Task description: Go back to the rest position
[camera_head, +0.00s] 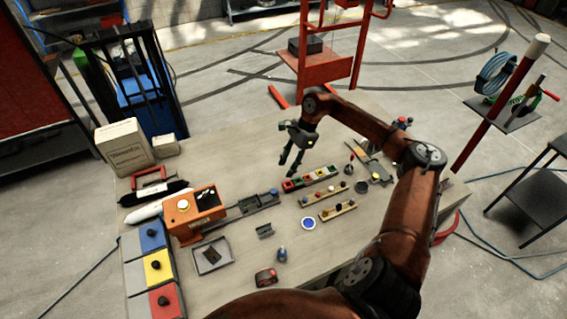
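My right arm comes in from the lower right and bends over the workbench (225,285). My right gripper (288,169) hangs over the far middle of the bench with its fingers pointing down. Its fingers look parted, with nothing seen between them. It appears above and just behind a tray of coloured blocks (311,179). My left gripper is not in view.
An orange box-like unit (193,213) stands left of centre beside a dark rail (255,203). Blue, yellow and red panels with black knobs (158,267) line the left edge. Cartons (125,146) stand at the back left. A red stand (322,68) rises behind the bench.

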